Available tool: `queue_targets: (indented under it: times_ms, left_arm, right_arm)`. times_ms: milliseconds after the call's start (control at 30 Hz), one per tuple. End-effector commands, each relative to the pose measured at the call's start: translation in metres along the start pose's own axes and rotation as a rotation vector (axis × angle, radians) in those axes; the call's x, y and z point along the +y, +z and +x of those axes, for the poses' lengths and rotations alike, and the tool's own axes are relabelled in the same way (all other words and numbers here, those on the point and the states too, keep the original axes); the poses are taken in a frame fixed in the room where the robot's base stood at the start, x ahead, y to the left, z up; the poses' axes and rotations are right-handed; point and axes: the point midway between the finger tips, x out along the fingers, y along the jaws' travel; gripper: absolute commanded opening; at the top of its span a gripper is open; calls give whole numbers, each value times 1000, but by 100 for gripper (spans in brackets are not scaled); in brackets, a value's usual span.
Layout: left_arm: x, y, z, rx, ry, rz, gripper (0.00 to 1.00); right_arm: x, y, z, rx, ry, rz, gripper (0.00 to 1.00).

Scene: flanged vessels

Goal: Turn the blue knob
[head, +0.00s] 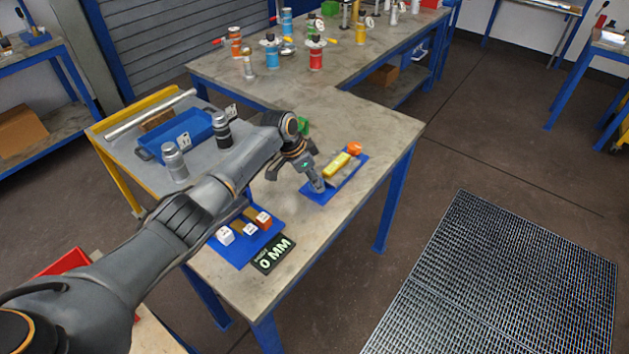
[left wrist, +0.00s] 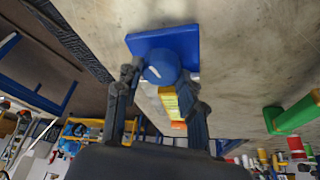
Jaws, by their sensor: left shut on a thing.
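The blue knob (left wrist: 162,68) is round with a white mark and sits on a blue plate (left wrist: 180,37), seen in the left wrist view. My left gripper (left wrist: 160,78) is shut on it, one finger at each side. In the head view my left gripper (head: 296,178) is over the table beside a blue base (head: 312,197); I cannot make out the knob itself there. My right gripper is in neither view.
A cart with a blue tray (head: 184,135) stands left. Flanged vessels crowd the back bench.

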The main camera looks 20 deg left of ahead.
Motion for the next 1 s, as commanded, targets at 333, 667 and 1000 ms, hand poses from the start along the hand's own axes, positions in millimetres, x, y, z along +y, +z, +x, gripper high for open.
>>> queue_targets:
  times_ms: [333,667,1000]
  left_arm:
    - [0,2,1,-5,3,4,8]
    - [0,1,0,-3,2,4,63]
    - [-1,0,-16,0,0,5,63]
  right_arm:
    - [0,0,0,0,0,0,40]
    - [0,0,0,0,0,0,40]
    - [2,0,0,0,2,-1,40]
